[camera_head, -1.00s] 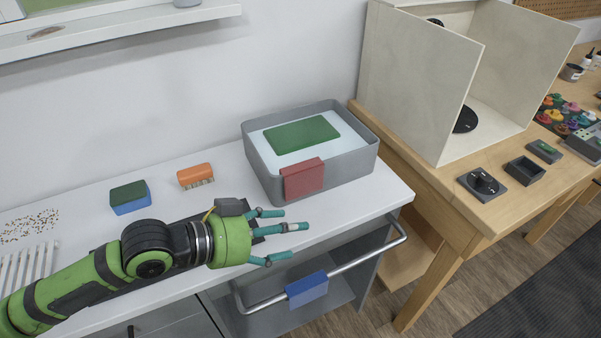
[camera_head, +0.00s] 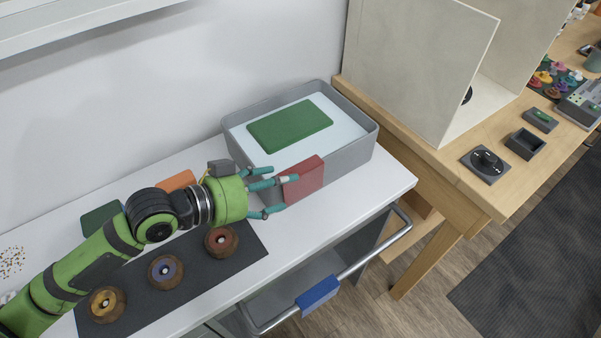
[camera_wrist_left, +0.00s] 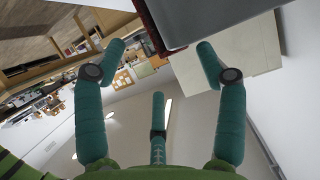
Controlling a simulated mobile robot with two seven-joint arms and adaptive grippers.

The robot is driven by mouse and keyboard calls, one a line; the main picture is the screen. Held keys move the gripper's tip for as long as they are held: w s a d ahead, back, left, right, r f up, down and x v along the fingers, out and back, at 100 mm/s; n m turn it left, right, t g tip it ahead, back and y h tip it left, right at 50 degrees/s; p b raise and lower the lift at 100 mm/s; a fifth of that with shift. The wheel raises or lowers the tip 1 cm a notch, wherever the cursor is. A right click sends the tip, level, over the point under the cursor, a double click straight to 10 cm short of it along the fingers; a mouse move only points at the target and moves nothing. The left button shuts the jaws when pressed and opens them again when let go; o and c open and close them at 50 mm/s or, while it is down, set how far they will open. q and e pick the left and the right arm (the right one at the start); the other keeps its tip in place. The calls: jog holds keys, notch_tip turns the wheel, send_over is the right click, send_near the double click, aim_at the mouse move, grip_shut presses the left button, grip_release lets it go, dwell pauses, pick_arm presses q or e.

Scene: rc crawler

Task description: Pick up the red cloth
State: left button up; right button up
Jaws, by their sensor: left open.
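The red cloth (camera_head: 304,180) hangs over the front wall of the grey bin (camera_head: 345,160), folded flat. My left gripper (camera_head: 282,190) is open at the cloth's left edge. Its fingertips reach the cloth in the head view, but I cannot tell whether they touch it. In the left wrist view the fingers (camera_wrist_left: 160,70) are spread with nothing between them, and a dark red strip of the cloth (camera_wrist_left: 148,25) shows at the top beside the bin (camera_wrist_left: 205,18). My right gripper is not in view.
A green pad (camera_head: 290,125) lies in the bin. An orange brush (camera_head: 178,181) and a green-topped sponge (camera_head: 100,216) are behind my arm. Three round wheels (camera_head: 165,271) sit on a dark mat (camera_head: 200,285). A blue cloth (camera_head: 317,294) hangs on the front rail (camera_head: 365,262).

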aim_at(300, 181)
pick_arm(q)
jog(key=x, duration=0.2)
jog(key=p+x, duration=0.1)
jog(key=x, duration=0.1)
jog(key=p+x, duration=0.1)
jog(key=x, duration=0.1)
jog(key=shift+w+a+f, duration=0.15)
jog(key=shift+w+f, duration=0.05)
jog(key=shift+w, duration=0.3)
jog(key=shift+w+d+f, duration=0.2)
jog(key=shift+d+f, duration=0.05)
jog(key=shift+d, duration=0.05)
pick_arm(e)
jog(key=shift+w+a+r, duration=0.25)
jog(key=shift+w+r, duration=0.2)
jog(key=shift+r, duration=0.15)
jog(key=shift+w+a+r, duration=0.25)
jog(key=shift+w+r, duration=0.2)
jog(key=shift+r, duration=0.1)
pick_arm(q)
jog(key=shift+a, duration=0.1)
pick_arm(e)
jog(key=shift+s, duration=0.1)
pick_arm(q)
jog(key=c, duration=1.2)
jog(key=shift+c, duration=0.2)
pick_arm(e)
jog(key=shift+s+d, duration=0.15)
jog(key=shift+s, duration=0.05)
